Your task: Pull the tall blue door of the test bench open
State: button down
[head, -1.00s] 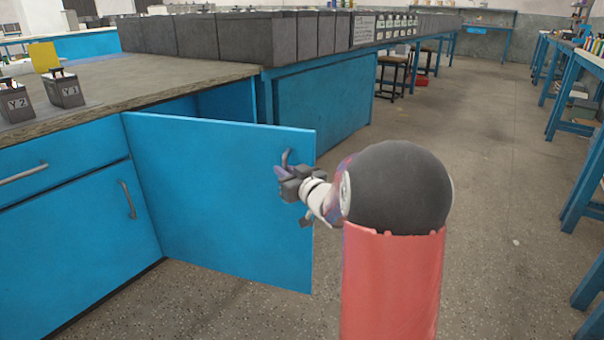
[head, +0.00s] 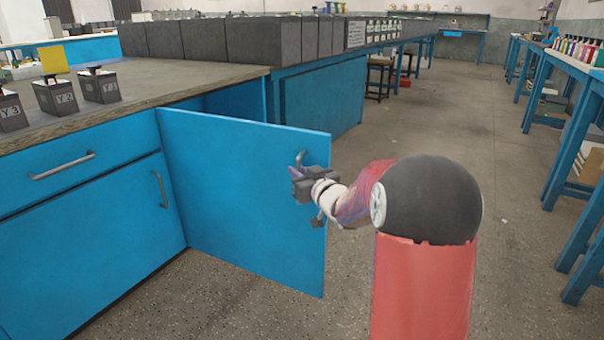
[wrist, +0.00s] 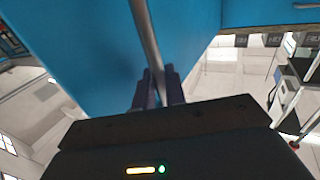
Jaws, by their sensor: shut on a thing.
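The tall blue door (head: 240,195) of the test bench (head: 80,240) stands swung well out from the bench front, with the dark cabinet opening partly showing behind it. Its grey bar handle (head: 301,158) is near the door's free edge. My gripper (head: 297,172) is at that handle. In the wrist view the handle (wrist: 145,35) runs down between the two fingers of my gripper (wrist: 158,88), which are shut on it. The blue door face (wrist: 80,45) fills the upper left of that view. My gripper's body hides the lower part of the handle.
A drawer handle (head: 62,166) and another door handle (head: 160,189) are on the bench front to the left. Several dark batteries (head: 100,85) stand on the bench top. Stools (head: 380,75) are further back. Blue tables (head: 560,130) line the right; the floor between is clear.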

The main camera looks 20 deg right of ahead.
jog(key=shift+a+r, duration=0.1)
jog(key=shift+a, duration=0.2)
jog(key=c, duration=1.6)
grip_release()
jog(key=shift+w, duration=0.1)
jog(key=shift+o, duration=0.2)
jog(key=shift+d, duration=0.1)
jog(key=shift+s+d, duration=0.1)
jog(key=shift+s, duration=0.25)
jog(key=v, duration=0.7)
jog(key=shift+p, duration=0.3)
jog(key=shift+s, duration=0.1)
